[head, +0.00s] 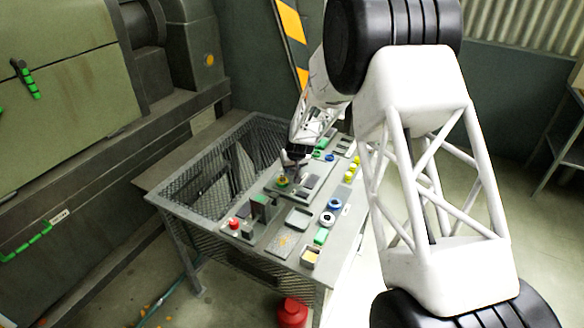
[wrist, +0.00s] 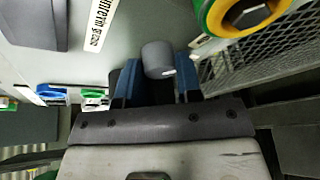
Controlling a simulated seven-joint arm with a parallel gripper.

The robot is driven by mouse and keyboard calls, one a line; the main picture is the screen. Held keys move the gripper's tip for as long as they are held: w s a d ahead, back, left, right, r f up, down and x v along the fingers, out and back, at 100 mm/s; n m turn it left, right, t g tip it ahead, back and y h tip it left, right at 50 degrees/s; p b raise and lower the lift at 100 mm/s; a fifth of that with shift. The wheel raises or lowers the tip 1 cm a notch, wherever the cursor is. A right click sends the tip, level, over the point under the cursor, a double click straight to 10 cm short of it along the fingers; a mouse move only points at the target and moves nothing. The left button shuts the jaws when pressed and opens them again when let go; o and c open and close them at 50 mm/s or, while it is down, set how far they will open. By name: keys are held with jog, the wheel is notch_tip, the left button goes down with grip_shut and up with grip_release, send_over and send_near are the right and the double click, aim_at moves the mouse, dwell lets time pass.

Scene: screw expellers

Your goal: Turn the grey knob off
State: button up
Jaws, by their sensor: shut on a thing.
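The grey knob (wrist: 157,58) is a small rounded cylinder standing out of a grey panel (wrist: 130,50) in the wrist view. My gripper (wrist: 156,82) has its two blue fingers on either side of the knob and is shut on it. In the head view my gripper (head: 294,158) is low over the middle of the control table (head: 258,238). The knob cannot be made out there, as the gripper covers that spot. Which way the knob is turned cannot be told.
A yellow and green ringed control (wrist: 238,18) is close by, next to the metal mesh (wrist: 262,62). A white label strip (wrist: 98,22) lies beside the knob. Blue (wrist: 52,93) and green (wrist: 95,97) controls sit to the left. A red button (head: 234,223) is at the table's front left.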

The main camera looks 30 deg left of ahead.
jog(key=shift+s+a+m, duration=0.1)
jog(key=shift+m, duration=0.2)
jog(key=shift+a+m+t+h, duration=0.1)
jog(key=shift+m+t+h, duration=0.35)
jog(key=shift+m, duration=0.85)
jog(key=shift+m+t+h, duration=0.25)
jog(key=shift+m+h, duration=0.3)
jog(key=shift+m, duration=0.75)
jog(key=shift+a+r+m+h, duration=0.1)
jog(key=shift+m+h, duration=0.8)
jog(key=shift+m, duration=1.5)
jog(key=o, duration=0.9)
jog(key=shift+v, duration=3.85)
